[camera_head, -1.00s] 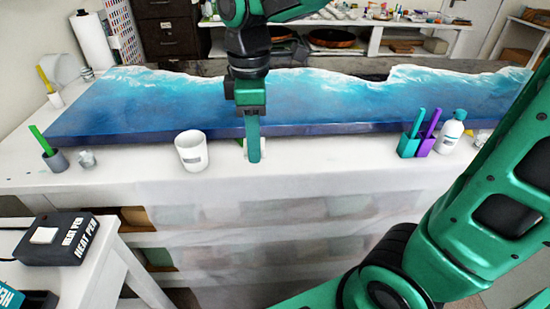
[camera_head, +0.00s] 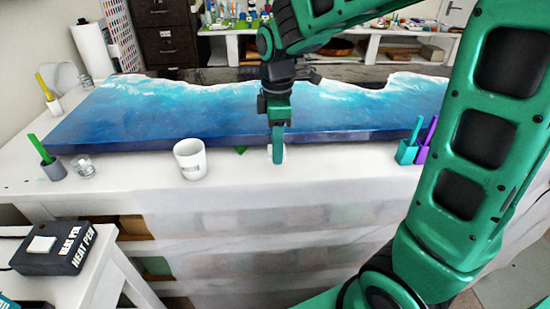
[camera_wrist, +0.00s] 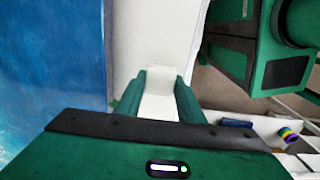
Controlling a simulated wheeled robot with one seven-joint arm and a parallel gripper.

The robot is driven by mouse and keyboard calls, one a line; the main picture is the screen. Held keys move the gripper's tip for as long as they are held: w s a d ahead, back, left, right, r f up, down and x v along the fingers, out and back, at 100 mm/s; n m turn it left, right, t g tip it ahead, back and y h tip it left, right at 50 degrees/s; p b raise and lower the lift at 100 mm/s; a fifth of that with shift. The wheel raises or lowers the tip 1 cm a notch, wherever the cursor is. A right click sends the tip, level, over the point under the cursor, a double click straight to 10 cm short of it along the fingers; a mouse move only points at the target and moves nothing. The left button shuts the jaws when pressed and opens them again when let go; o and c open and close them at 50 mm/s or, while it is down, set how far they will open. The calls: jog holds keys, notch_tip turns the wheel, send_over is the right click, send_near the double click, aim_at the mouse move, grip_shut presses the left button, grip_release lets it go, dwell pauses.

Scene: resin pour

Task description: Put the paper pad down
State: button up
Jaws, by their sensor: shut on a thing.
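My gripper (camera_head: 278,158) points down at the front edge of the white bench, just in front of the blue resin slab. It is shut on the white paper pad (camera_head: 270,152), which shows as small white edges beside the fingers. In the wrist view the pad (camera_wrist: 160,105) lies between the two green fingers (camera_wrist: 157,82). Most of the pad is hidden by the fingers in the head view. I cannot tell whether its lower edge touches the bench top (camera_head: 235,172).
A white cup (camera_head: 190,160) stands left of my gripper. Teal (camera_head: 407,152) and purple (camera_head: 423,153) holders stand to the right. The blue slab (camera_head: 220,112) fills the bench behind. A small green thing (camera_head: 240,149) lies by the slab's edge. Bare bench lies between cup and gripper.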

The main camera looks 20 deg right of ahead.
jog(key=shift+w+d+f, duration=0.1)
jog(key=shift+f, duration=2)
jog(key=o, duration=1.2)
jog(key=shift+f, duration=0.1)
notch_tip(320, 180, up, 12)
jog(key=shift+r, duration=0.1)
jog(key=s+d+f+m, duration=0.4)
jog(key=s+d+m, duration=0.4)
jog(key=s+m, duration=0.2)
jog(key=s+d+f+m, duration=0.4)
jog(key=s+d+m, duration=0.5)
jog(key=s, duration=0.4)
jog(key=shift+s+m, duration=0.2)
jog(key=shift+m, duration=0.7)
